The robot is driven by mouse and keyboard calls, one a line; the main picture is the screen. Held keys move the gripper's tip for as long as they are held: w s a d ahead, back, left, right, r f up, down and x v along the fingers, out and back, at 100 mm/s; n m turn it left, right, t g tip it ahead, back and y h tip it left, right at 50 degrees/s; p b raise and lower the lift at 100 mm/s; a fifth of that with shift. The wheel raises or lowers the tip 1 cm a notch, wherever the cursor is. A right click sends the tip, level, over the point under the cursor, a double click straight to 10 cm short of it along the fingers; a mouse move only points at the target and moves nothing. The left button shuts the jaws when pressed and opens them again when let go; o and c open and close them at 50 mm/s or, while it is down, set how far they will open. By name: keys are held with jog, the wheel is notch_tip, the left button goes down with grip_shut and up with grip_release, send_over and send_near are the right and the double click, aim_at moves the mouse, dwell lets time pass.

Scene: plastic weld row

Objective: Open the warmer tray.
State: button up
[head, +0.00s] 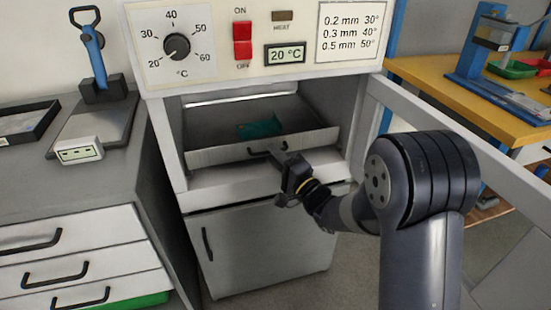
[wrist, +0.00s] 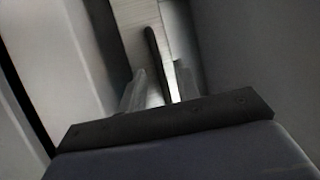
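The warmer tray (head: 220,154) is a pale metal drawer inside the open compartment of the warmer (head: 172,165). Its front panel stands a little behind the compartment's front edge. A teal piece (head: 259,129) lies inside the tray. A dark handle (head: 252,152) is on the tray front; it also shows in the wrist view (wrist: 154,55). My gripper (head: 280,158) is at the handle. In the wrist view my gripper (wrist: 160,88) has its two fingers apart, with the handle between them and gaps visible at the sides. The head view partly hides the handle behind my gripper.
The warmer's door (head: 450,125) stands open to the right, beside my arm. The control panel (head: 225,45) above reads 20 °C. A grey drawer bench (head: 60,190) stands left, a yellow workbench (head: 430,78) right. A closed lower cabinet (head: 265,250) is below.

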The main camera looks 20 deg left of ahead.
grip_shut()
dwell(0.6)
